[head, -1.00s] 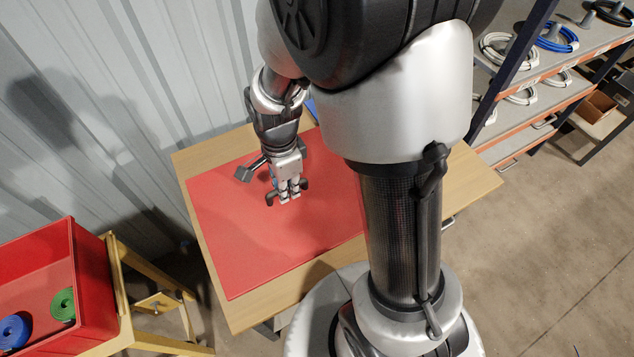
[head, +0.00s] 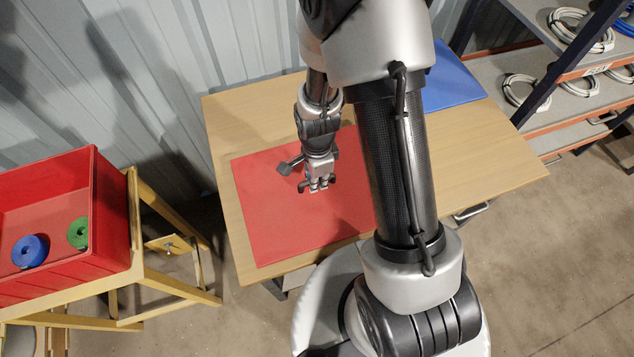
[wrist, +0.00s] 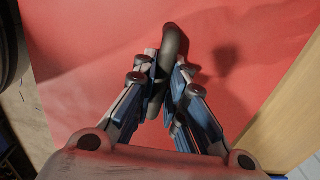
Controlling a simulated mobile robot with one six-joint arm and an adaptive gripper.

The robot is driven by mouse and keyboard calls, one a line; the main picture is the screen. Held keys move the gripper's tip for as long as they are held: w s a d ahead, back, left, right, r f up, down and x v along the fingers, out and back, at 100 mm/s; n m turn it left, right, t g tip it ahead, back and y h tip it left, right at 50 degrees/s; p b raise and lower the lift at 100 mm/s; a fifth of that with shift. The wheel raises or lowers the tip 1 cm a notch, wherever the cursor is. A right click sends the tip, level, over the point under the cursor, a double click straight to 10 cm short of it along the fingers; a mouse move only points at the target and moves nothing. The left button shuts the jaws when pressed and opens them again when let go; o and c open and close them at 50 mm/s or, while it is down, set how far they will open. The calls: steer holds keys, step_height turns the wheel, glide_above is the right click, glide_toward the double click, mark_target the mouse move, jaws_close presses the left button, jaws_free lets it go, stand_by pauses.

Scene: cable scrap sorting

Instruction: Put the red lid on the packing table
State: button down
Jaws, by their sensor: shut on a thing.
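The red lid (head: 268,218) is a flat red sheet lying level over the left part of the wooden packing table (head: 480,150). I see no clear gap under it, but cannot tell for sure whether it rests on the top. My gripper (head: 320,186) points down over the lid. In the wrist view, my gripper (wrist: 165,72) is shut on the lid's dark curved handle (wrist: 172,42). The lid (wrist: 80,60) fills most of that view, with bare wood of the table (wrist: 292,115) at the right. My arm hides the lid's right part in the head view.
A blue sheet (head: 452,78) lies at the table's back right. A red bin (head: 95,200) with blue (head: 30,252) and green (head: 78,232) coils stands on a yellow stand at the left. Shelves with cable coils (head: 575,30) stand at the right. The table's right side is mostly bare.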

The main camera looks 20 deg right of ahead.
steer(key=shift+w+f, duration=0.1)
steer(key=shift+f, duration=0.75)
steer(key=shift+r, duration=0.1)
steer(key=c, duration=2.1)
jaws_free()
steer(key=shift+f, duration=0.2)
steer(key=o, duration=0.5)
steer(key=shift+c, duration=0.2)
steer(key=shift+r, duration=0.1)
